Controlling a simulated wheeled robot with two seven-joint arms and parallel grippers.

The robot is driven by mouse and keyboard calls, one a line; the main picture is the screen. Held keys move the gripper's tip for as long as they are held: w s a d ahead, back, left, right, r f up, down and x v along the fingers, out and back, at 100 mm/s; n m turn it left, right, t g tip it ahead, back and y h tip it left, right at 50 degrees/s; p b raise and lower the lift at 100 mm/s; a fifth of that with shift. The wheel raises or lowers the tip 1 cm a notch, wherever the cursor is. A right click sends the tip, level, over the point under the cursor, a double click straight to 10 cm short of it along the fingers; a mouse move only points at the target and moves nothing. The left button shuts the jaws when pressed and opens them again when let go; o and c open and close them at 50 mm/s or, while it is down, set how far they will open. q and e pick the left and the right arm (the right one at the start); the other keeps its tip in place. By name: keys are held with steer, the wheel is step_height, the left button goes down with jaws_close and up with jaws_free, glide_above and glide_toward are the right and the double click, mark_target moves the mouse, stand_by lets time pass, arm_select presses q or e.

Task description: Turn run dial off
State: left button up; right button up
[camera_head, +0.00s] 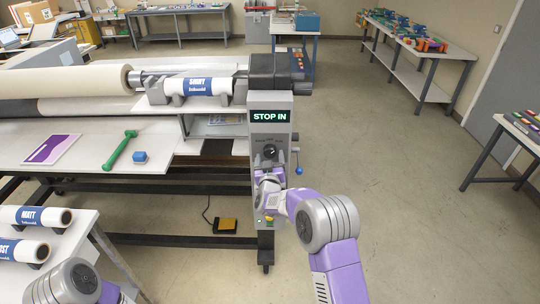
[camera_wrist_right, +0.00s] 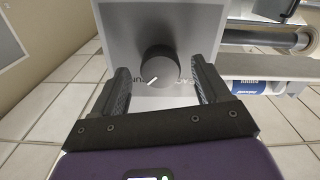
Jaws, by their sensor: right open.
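The run dial (camera_head: 270,151) is a round black knob on the grey control panel (camera_head: 284,134) at the end of the laminator. In the right wrist view the dial (camera_wrist_right: 158,66) sits between my two fingers, with a gap on each side. Its white pointer mark slants toward the lower left. Lettering beside it is partly hidden by the fingers; "UN" shows on the left. My right gripper (camera_head: 269,172) is open, in front of the panel and just below the dial in the head view. My left arm shows at the bottom left; its gripper is out of view.
A blue-knobbed lever (camera_head: 298,170) sticks out right of the panel. A yellow pedal (camera_head: 225,226) is on the floor.

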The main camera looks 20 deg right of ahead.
steer(key=shift+x, duration=0.85)
steer(key=c, duration=1)
